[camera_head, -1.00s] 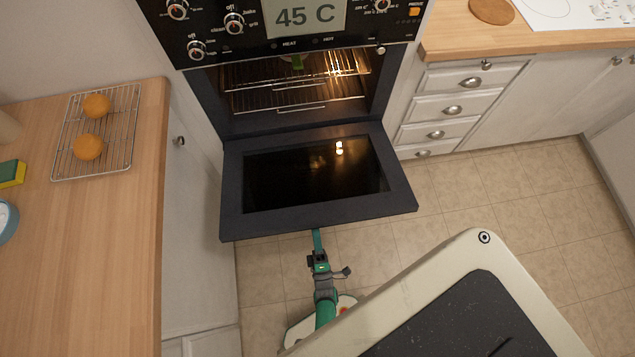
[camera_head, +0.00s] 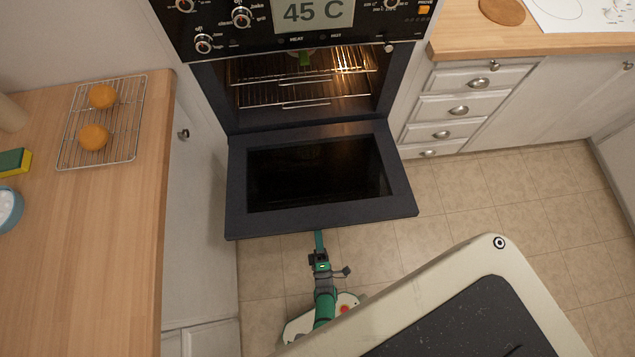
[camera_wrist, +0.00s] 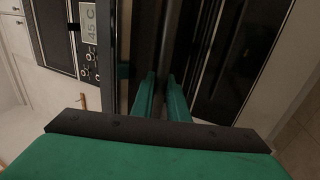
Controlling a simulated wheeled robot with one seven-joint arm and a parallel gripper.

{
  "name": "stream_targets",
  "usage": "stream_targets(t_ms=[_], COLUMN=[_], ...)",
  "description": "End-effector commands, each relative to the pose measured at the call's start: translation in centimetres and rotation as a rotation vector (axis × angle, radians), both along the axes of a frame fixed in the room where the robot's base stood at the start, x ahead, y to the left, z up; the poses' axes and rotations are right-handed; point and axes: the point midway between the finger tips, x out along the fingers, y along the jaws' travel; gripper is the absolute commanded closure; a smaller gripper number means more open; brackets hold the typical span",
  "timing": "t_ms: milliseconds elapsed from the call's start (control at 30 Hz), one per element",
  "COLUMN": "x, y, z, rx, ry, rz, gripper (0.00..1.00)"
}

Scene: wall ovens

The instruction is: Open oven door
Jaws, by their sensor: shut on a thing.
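The oven door (camera_head: 236,190) is swung far down, close to level, with its dark glass panel facing up. The oven cavity (camera_head: 300,85) behind it is lit and shows wire racks. My gripper (camera_head: 319,240) is at the door's front edge, reaching from below. In the wrist view my gripper (camera_wrist: 160,88) has its two green fingers close together at a long dark bar, which looks like the door handle (camera_wrist: 156,45). The fingers are shut on it. The handle is hidden under the door in the head view.
The control panel (camera_head: 215,15) with knobs and a display reading 45 C is above the cavity. A wooden counter (camera_head: 110,240) stands at left with a wire rack (camera_head: 120,120) holding two orange balls. Drawers (camera_head: 460,110) stand at right. Tiled floor (camera_head: 460,210) is free at right.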

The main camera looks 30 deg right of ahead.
Motion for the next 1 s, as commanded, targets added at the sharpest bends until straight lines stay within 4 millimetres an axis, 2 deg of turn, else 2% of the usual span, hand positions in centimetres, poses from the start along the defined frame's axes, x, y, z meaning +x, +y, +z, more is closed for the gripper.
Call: stream_targets(t_ms=[67,100,133,167,533,833,1000], x=[-0.1,-0.1,-0.1,-0.1,-0.5,-4.5,-5.6], y=[-0.1,-0.1,-0.1,-0.1,0.1,1.6,1.7], z=[0.0,0.0,0.0,0.0,-0.2,-1.8,-2.4], rx=[0.0,0.0,0.0,0.0,-0.001,0.003,-0.004], ry=[0.0,0.0,0.0,0.0,0.0,0.003,0.006], rz=[-0.004,-0.004,-0.004,-0.004,-0.001,-0.004,-0.005], gripper=[1.0,0.77,0.69,0.68,0.68,0.68,0.68])
